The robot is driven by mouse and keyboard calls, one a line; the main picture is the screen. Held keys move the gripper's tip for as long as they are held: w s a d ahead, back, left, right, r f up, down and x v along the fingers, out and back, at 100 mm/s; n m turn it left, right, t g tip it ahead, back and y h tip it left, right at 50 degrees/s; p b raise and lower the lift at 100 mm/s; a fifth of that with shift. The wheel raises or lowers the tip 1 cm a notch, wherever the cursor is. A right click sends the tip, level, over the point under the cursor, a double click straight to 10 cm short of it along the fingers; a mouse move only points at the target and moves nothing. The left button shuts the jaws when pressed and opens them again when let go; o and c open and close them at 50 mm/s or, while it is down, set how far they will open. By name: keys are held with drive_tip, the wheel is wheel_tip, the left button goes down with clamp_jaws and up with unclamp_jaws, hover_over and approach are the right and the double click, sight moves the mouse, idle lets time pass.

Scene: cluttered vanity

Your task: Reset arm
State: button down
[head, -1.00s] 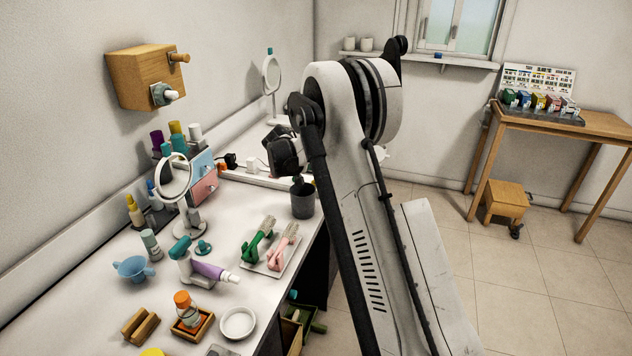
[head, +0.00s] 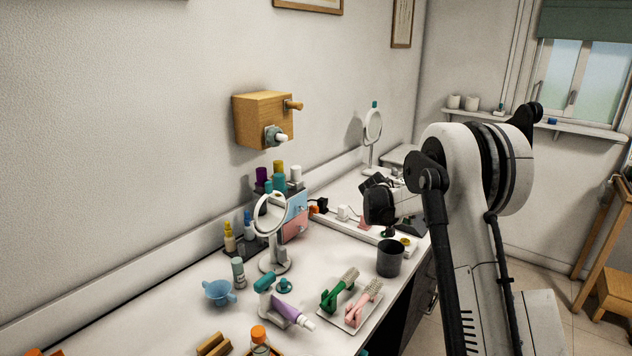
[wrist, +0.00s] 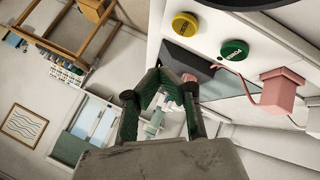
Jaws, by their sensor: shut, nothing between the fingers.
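My arm comes up from the lower right in the head view and bends over the vanity counter. My gripper shows as a dark shape above the black cup (head: 390,258), near the counter's right edge; its fingertips are hard to make out there. In the wrist view my gripper (wrist: 160,78) has its two green-black fingers drawn together, with nothing held between them. A yellow round lid (wrist: 185,25) and a green round lid (wrist: 235,49) lie beyond the fingers, with a pink box-shaped thing (wrist: 277,92) on a cord to the right.
The counter holds a round mirror (head: 270,217), a tray with green and pink brushes (head: 349,310), a blue cup (head: 218,292) and several bottles. A wooden box (head: 263,119) hangs on the wall. A wooden table (head: 604,245) stands at the right. Open floor lies behind my arm.

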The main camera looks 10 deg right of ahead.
drive_tip(key=s+a+r+n+t+y, duration=0.1)
drive_tip(key=s+a+r+y, duration=0.1)
drive_tip(key=s+a+r, duration=0.6)
drive_tip(key=s+a+r+n+t+y, duration=0.15)
drive_tip(key=s+a+r, duration=0.35)
drive_tip(key=s+r, duration=0.65)
drive_tip(key=s+a+f+y, duration=0.1)
drive_tip(key=s+a+f, duration=0.1)
drive_tip(key=s, duration=0.8)
drive_tip(key=s+a+f+n+y, duration=0.1)
drive_tip(key=s+a, duration=0.4)
drive_tip(key=s, duration=0.5)
drive_tip(key=s+a+f+y, duration=0.2)
drive_tip(key=s+a+f, duration=0.1)
drive_tip(key=s, duration=0.7)
drive_tip(key=shift+a+f+t+y+b, duration=0.35)
drive_tip(key=shift+a+f+b, duration=0.05)
drive_tip(key=shift+a, duration=0.35)
